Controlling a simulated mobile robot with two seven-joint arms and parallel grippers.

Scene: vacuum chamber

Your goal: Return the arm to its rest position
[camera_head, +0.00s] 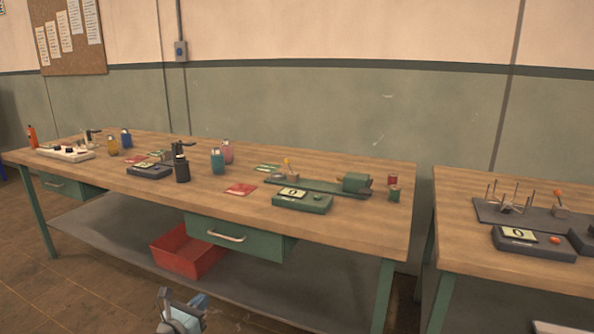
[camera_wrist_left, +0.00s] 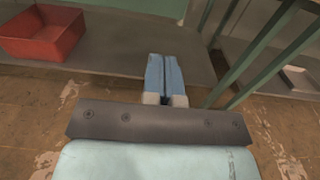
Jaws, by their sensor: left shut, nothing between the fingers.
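My left gripper (camera_head: 197,301) is low at the bottom of the head view, in front of the long workbench and below its top. In the left wrist view its two blue fingers (camera_wrist_left: 164,73) lie side by side, shut with nothing between them. Nothing is in contact with the fingertips as far as I can see. My right gripper is not in view.
A long wooden workbench (camera_head: 340,225) with drawers carries bottles, dark devices and a green device (camera_head: 303,200). A red bin (camera_head: 187,252) sits on its lower shelf (camera_head: 110,232). A second bench (camera_head: 465,260) stands right. Brown floor (camera_head: 60,290) is open at left.

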